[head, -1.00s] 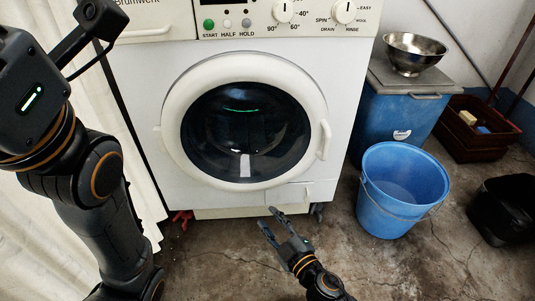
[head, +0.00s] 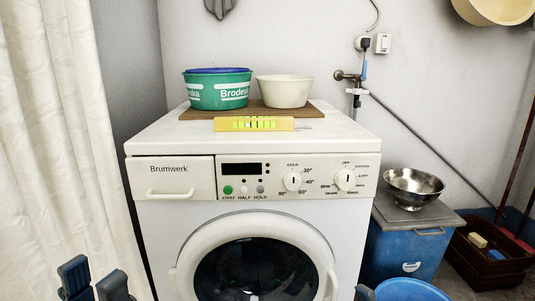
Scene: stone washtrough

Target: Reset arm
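My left gripper (head: 94,270) shows at the lower left edge of the head view. Its two dark blue-grey fingers point up and stand apart, with nothing between them. It is in front of the white curtain, left of the washing machine and apart from it. The rest of my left arm is below the picture.
The white washing machine (head: 175,213) fills the middle. On it stand a green tub (head: 217,92), a cream bowl (head: 284,92) and a yellow object (head: 253,124). A steel bowl (head: 413,187) sits on a blue bin, right; a blue bucket (head: 411,291) is below.

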